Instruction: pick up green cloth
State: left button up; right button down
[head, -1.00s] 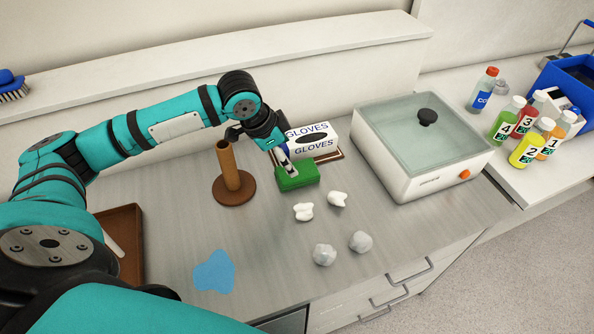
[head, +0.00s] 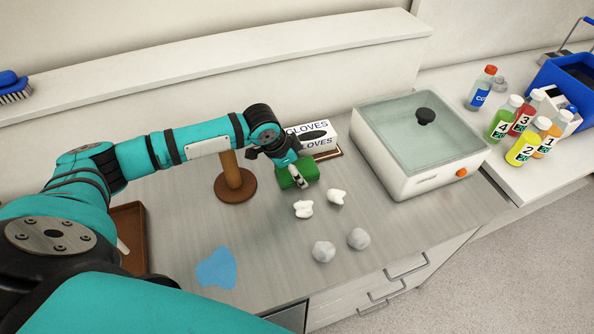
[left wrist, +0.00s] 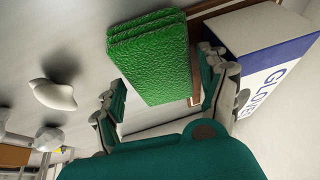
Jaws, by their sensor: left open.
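The green cloth (head: 309,168) is a folded, thick, textured block lying on the grey counter in front of the glove box. In the left wrist view the green cloth (left wrist: 152,52) shows large, with its layers at the top edge. My left gripper (head: 297,178) is open and points down at the cloth, covering part of it in the head view. In the left wrist view the left gripper (left wrist: 160,92) has one finger on each side of the cloth. Whether the fingers touch it I cannot tell. My right gripper is not in view.
The glove box (head: 312,135) stands right behind the cloth. A brown post on a round base (head: 236,188) stands to the left. White and grey lumps (head: 324,251) lie in front, a blue patch (head: 217,268) front left. A lidded white appliance (head: 410,182) stands right.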

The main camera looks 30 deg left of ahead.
aim_at(301, 167)
pick_arm(q)
jog(key=shift+f+p, duration=0.25)
jog(key=shift+p, duration=0.05)
dwell(0.5)
jog(key=c, duration=0.9)
jog(key=shift+r+b, duration=0.3)
jog(key=shift+b, duration=0.2)
notch_tip(301, 167, up, 4)
jog(key=shift+f+b, duration=0.25)
jog(key=shift+b, duration=0.35)
jog(key=s+b, duration=0.1)
jog(key=s, duration=0.4)
jog(key=s+b, duration=0.1)
jog(key=s, duration=0.4)
jog(key=s+r+b, duration=0.1)
jog(key=s, duration=0.3)
jog(key=shift+s+d+r, duration=0.1)
jog(key=shift+s, duration=0.3)
jog(key=shift+s+r, duration=0.15)
jog(key=shift+s, duration=0.45)
